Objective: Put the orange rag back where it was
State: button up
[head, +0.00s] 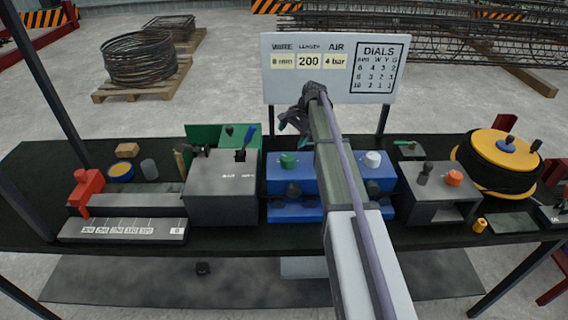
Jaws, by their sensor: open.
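I cannot make out an orange rag for certain in the head view. A small orange-tan block (127,150) lies at the back left of the bench; I cannot tell whether it is cloth. My gripper (291,122) is raised above the middle of the bench, in front of the sign board, with its dark jaws pointing left. It is open, and nothing shows between the jaws. My arm hides part of the blue machine (290,188) and the bench behind it.
The dark bench (230,236) holds a red stop (84,186), a grey box (222,188), a grey housing with an orange knob (454,178) and a yellow-topped reel (490,150). A white sign board (283,85) stands behind. Wire coils (139,58) lie on a pallet.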

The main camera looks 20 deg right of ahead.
jog(key=f+n+b, duration=0.3)
jog(key=n, duration=0.5)
jog(key=f+n+b, duration=0.3)
jog(key=n, duration=0.6)
jog(key=f+n+b, duration=0.2)
jog(key=n+b, duration=0.1)
jog(key=n, duration=0.6)
jog(key=shift+w+a+f, duration=0.1)
jog(key=shift+a+f, duration=0.2)
jog(key=shift+f, duration=0.1)
jog(key=shift+a+r, duration=0.1)
jog(key=shift+a, duration=0.05)
jog(key=b+x, duration=0.6)
jog(key=shift+w+f, duration=0.1)
jog(key=shift+f, duration=0.15)
jog(key=shift+r, duration=0.25)
jog(key=c, duration=1.1)
